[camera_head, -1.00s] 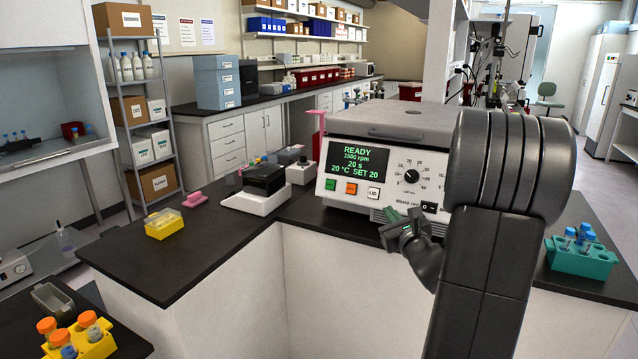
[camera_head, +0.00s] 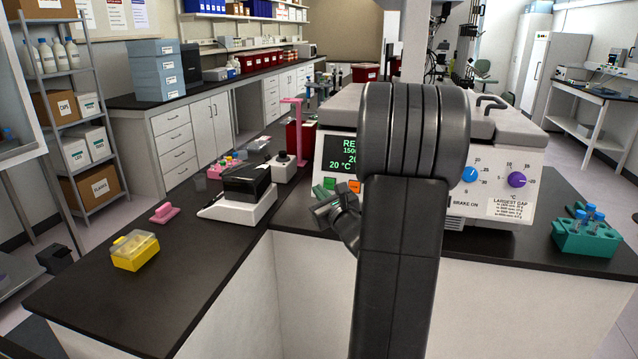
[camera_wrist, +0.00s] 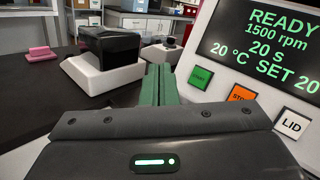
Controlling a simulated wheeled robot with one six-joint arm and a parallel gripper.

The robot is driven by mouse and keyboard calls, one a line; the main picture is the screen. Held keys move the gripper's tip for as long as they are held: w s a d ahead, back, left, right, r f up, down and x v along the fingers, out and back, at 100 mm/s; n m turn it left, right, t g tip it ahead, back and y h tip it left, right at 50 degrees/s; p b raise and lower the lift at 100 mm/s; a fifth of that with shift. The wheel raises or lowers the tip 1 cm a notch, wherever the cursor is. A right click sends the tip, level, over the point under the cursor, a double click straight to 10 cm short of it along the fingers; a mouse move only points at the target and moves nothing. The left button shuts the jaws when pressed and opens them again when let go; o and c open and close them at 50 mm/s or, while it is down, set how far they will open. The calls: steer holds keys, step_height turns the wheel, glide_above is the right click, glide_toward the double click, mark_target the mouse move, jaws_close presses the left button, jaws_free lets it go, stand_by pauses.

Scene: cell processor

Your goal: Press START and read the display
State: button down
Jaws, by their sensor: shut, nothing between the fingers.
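The processor (camera_head: 500,160) is a pale bench unit with a dark display (camera_head: 336,150), partly hidden by my arm. In the wrist view the display (camera_wrist: 265,40) reads READY, 1500 rpm, 20 s, 20 °C SET 20. The green button (camera_wrist: 201,77) has a small, hard-to-read label; it also shows in the head view (camera_head: 329,183). Right of it are an orange STOP button (camera_wrist: 241,94) and a white LID button (camera_wrist: 291,124). My gripper (camera_wrist: 160,72) is shut and empty, its green fingertips just left of the green button. In the head view my gripper (camera_head: 322,207) is just below that button.
A black-and-white device (camera_head: 245,190) stands left of the processor, with a small knobbed unit (camera_head: 283,168) behind it. A yellow box (camera_head: 135,250) and pink item (camera_head: 164,213) lie farther left. A teal tube rack (camera_head: 585,238) stands at right. The dark counter between is clear.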

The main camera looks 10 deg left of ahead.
mark_target(329, 188)
steer(key=shift+d, duration=0.1)
steer(key=shift+w+d+f+p, duration=0.1)
steer(key=shift+w+f, duration=0.35)
steer(key=shift+w, duration=0.95)
steer(key=shift+w+a+f+p, duration=0.1)
steer(key=shift+w+f, duration=0.4)
steer(key=shift+w, duration=0.9)
steer(key=shift+w+d+f+p, duration=0.1)
steer(key=shift+w+f, duration=0.35)
steer(key=shift+w, duration=0.95)
steer(key=shift+w+f+b, duration=0.15)
steer(key=shift+w+b, duration=0.2)
steer(key=shift+w, duration=0.05)
steer(key=shift+w+f, duration=0.1)
steer(key=shift+w, duration=0.2)
steer(key=shift+s+b, duration=0.15)
steer(key=shift+b, duration=0.2)
steer(key=shift+s+r, duration=0.25)
steer(key=shift+s, duration=0.3)
